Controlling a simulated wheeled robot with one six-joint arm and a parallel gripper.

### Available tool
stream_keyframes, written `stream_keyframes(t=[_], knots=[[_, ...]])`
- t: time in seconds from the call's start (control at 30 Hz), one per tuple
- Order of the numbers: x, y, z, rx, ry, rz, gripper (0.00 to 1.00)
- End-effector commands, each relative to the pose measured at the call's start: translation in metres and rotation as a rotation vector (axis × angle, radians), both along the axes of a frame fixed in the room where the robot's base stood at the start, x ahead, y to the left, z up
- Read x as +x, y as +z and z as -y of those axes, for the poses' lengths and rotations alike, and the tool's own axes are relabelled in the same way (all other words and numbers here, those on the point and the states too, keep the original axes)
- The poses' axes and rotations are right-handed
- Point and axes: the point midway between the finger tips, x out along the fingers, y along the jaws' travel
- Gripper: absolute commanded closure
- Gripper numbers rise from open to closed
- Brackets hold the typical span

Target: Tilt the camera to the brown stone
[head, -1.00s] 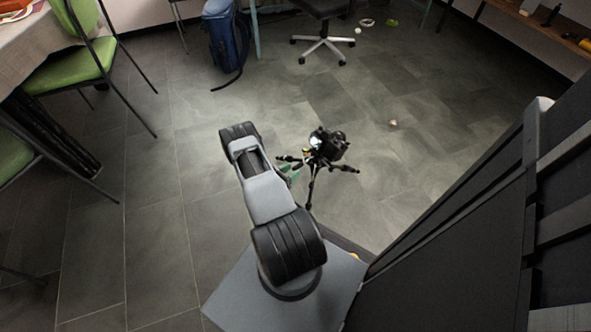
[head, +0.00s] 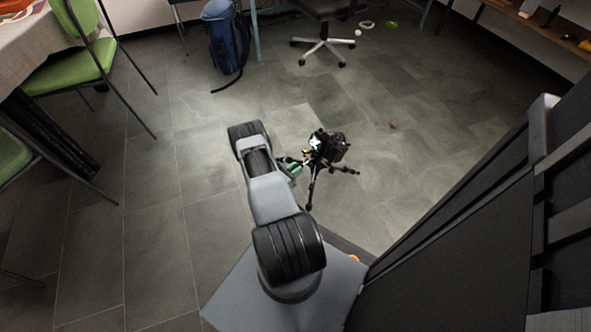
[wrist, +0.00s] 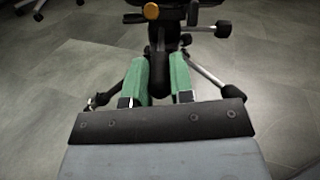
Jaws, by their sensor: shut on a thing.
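The black camera (head: 333,147) sits on a small black tripod (head: 311,188) on the floor in the head view. A small reddish-brown stone (head: 393,125) lies on the floor to the right of and beyond the tripod. My gripper (head: 296,169) is at the left side of the tripod head, partly hidden by my arm. In the wrist view my gripper (wrist: 158,68) has its green fingers around a dark bar, which looks like the tripod handle (wrist: 157,82). Most of the camera is cut off at the top of that view.
A blue backpack (head: 226,42) and an office chair (head: 322,45) stand at the back. Green chairs (head: 80,62) stand by a table at left. A shelf (head: 545,30) is at upper right. The floor around the tripod and stone is clear.

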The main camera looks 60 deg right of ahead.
Motion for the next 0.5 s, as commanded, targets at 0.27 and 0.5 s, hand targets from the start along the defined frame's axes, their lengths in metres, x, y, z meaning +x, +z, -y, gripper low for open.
stream_keyframes(t=[0.27, 0.5], knots=[[-0.0003, -0.0002, -0.0002, 0.000, 0.000, -0.001, 1.00], [-0.0002, -0.0051, -0.0004, -0.011, 0.000, -0.004, 1.00]])
